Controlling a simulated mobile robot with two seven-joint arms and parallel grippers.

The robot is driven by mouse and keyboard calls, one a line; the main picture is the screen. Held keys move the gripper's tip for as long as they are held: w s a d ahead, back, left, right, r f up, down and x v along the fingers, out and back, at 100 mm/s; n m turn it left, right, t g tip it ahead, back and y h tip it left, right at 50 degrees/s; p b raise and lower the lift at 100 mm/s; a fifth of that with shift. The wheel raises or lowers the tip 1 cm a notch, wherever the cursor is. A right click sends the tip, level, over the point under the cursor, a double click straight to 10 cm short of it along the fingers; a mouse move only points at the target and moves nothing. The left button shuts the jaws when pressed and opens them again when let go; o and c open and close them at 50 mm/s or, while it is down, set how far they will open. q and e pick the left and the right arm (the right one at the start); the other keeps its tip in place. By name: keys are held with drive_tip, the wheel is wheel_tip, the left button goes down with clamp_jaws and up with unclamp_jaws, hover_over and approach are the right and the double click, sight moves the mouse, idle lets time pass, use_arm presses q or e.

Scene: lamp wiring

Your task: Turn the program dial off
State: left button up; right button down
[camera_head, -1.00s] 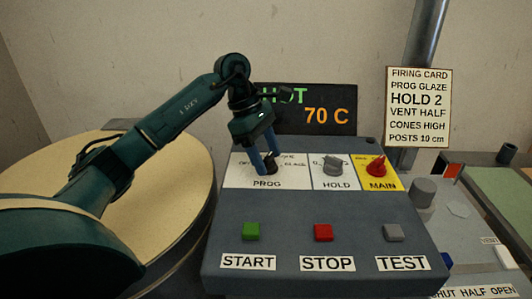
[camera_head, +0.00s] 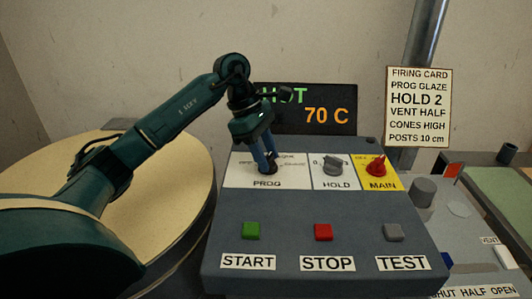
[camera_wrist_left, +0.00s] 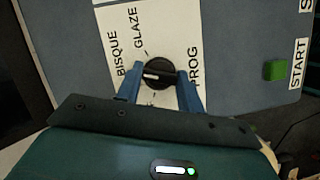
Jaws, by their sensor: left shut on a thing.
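The program dial is a round black knob (camera_wrist_left: 160,68) with a white pointer mark, on the white PROG plate (camera_head: 236,176) of the grey control panel. In the left wrist view the words BISQUE and GLAZE stand beside it; its mark points left in that view, and other label text is partly hidden by a finger. My left gripper (camera_head: 267,169) reaches down from above with its two blue fingers on either side of the knob, shut on it. In the head view the fingers hide most of the knob. My right gripper is not in view.
The HOLD knob (camera_head: 335,165) and red MAIN knob (camera_head: 377,165) stand to the right. START (camera_head: 251,231), STOP (camera_head: 323,232) and TEST (camera_head: 393,232) buttons are in front. A display (camera_head: 325,116) reading 70 C stands behind. A firing card (camera_head: 418,107) reads PROG GLAZE.

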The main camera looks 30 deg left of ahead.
use_arm(q)
drive_tip(key=n+t, duration=0.1)
drive_tip(key=n, duration=0.1)
drive_tip(key=n+y, duration=0.1)
drive_tip(key=n, duration=0.2)
drive_tip(key=shift+s+t+b, duration=0.15)
drive_tip(key=shift+t+b, duration=0.25)
drive_tip(key=n+t+y, duration=0.1)
drive_tip(key=n, duration=0.3)
drive_tip(key=shift+d, duration=0.1)
drive_tip(key=n+y, duration=0.1)
drive_tip(key=n, duration=0.1)
drive_tip(key=n+t+b, duration=0.1)
drive_tip(key=n, duration=0.1)
drive_tip(key=shift+s+d+n+y, duration=0.1)
drive_tip(key=shift+n+y, duration=1.1)
drive_tip(key=shift+n, duration=1.1)
drive_tip(key=o, duration=1)
